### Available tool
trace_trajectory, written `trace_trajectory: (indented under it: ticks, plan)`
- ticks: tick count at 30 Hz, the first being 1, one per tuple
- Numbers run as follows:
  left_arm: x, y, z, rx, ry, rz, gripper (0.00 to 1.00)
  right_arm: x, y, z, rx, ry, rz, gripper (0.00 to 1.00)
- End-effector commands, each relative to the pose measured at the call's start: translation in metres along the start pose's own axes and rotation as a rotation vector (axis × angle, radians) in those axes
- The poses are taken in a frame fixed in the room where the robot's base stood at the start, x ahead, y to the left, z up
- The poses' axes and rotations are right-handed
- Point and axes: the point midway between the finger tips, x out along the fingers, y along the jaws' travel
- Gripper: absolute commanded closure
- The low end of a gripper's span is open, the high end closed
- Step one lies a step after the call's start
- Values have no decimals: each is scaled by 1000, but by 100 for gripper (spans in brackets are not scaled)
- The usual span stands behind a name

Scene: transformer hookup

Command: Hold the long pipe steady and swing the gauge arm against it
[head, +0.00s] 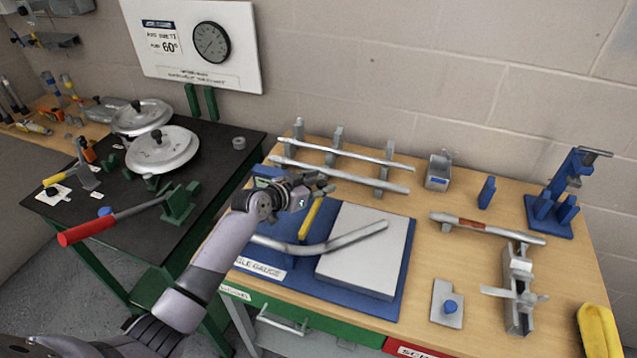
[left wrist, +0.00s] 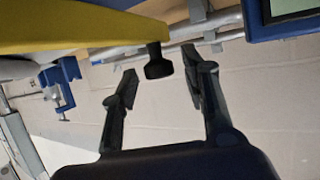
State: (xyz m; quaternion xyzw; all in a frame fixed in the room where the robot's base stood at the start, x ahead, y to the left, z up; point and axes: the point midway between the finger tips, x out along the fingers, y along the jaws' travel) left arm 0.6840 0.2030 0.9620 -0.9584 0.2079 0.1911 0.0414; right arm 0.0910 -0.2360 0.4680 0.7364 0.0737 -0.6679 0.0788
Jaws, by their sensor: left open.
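A bent grey pipe (head: 352,236) lies across the blue angle gauge board (head: 397,290) and its pale grey block (head: 352,272) in the head view. The yellow gauge arm (head: 310,220) rises behind the pipe, below my left gripper (head: 322,186). In the left wrist view the yellow arm (left wrist: 70,30) crosses the top left, and its black knob (left wrist: 158,66) shows between the open fingers of my left gripper (left wrist: 160,84). The fingers look apart from the knob, though depth is hard to judge. My right gripper is not in view.
Straight pipes (head: 345,152) rest on a rack behind the gauge. A black table (head: 110,205) with a red-handled lever (head: 85,233) is at left.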

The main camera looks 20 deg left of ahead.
Motion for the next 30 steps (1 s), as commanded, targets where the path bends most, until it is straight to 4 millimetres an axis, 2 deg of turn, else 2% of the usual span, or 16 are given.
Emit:
trace_trajectory:
  ticks: [8,26,30]
  plan:
    - [1,0,0,0,0,0,59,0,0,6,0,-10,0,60]
    - [0,0,0,0,0,-1,99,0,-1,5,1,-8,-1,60]
    - [0,0,0,0,0,-1,100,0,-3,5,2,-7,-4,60]
